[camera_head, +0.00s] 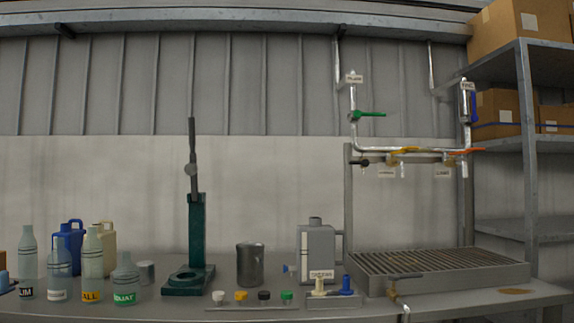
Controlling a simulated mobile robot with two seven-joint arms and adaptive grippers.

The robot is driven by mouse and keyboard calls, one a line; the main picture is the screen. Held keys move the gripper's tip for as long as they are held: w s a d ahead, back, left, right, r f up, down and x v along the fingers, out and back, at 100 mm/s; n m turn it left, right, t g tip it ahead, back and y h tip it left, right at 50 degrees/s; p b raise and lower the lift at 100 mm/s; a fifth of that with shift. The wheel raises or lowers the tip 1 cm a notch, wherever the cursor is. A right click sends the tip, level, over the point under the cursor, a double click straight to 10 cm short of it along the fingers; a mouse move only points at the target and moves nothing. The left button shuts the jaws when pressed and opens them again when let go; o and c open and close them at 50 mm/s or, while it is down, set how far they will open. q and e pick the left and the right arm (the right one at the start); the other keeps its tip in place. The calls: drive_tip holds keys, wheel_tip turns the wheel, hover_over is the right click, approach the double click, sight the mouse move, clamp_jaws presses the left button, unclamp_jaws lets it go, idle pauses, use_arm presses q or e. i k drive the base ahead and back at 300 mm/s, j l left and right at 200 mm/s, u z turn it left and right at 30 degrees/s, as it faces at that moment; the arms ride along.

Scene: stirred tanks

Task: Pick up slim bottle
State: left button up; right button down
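Several clear, pale-green bottles stand upright in a cluster at the left end of the bench. A narrow bottle (61,262) with a white label stands between a black-labelled bottle (28,256) and a yellow-labelled bottle (92,258). The yellow label seems to read TALL, and a wider bottle (125,274) has a green label reading SQUAT. The black label ends in UM. The white label is too small to read, so I cannot confirm that this is the slim bottle. Neither of my grippers is in view.
Blue (71,236) and cream (106,237) jugs stand close behind the bottles. A green press stand (190,240), metal beaker (251,264), row of coloured caps (263,296), grey jug (318,248) and grated tray (443,265) stand rightward. Small things sit at the left edge.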

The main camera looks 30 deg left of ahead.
sight(28, 252)
drive_tip(key=i+j+u, duration=0.1)
drive_tip(key=i+u, duration=0.3)
drive_tip(key=i, duration=0.4)
drive_tip(key=i+l+u, duration=0.1)
drive_tip(key=i+u, duration=0.35)
drive_tip(key=i, duration=0.35)
drive_tip(key=u, duration=2.4)
